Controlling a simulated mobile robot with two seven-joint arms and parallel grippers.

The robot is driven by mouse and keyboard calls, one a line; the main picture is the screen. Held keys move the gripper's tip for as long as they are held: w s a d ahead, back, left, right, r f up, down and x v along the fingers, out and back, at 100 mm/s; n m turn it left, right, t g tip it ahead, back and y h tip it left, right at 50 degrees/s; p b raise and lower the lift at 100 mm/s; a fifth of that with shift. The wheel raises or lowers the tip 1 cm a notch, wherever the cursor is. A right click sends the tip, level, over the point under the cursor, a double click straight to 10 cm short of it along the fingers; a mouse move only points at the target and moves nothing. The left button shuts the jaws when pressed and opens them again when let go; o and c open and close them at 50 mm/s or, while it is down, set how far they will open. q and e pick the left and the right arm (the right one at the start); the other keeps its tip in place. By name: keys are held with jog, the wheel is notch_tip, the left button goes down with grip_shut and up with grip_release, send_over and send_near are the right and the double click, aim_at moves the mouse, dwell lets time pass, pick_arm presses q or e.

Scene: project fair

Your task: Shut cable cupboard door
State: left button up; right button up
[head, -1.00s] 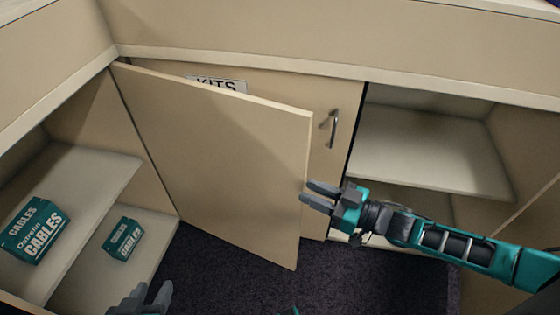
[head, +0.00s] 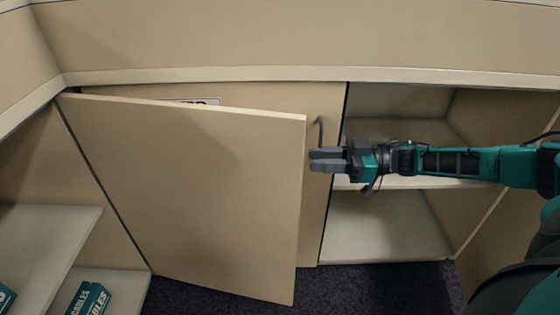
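The cable cupboard door (head: 190,190) is a plain beige panel standing open. It hinges at the left, next to the open cupboard with cable boxes, and hangs in front of another beige door (head: 318,215). Its free edge is toward the right. My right gripper (head: 312,161) comes in from the right, with its fingertips at or very near that free edge. I cannot tell whether they touch it. The two grey fingers look close together, and their gap is unclear. A teal cable box (head: 88,300) is on the lower shelf, cut off by the frame. My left gripper is out of view.
A curved handle (head: 320,133) on the door behind sits just above my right gripper. An open, empty shelf compartment (head: 385,225) lies behind my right arm. The worktop edge (head: 230,74) runs above. Dark carpet (head: 370,290) is clear below.

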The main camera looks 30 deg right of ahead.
aim_at(282, 159)
jog(key=b+x, duration=0.1)
jog(key=x, duration=0.8)
grip_shut()
dwell(0.4)
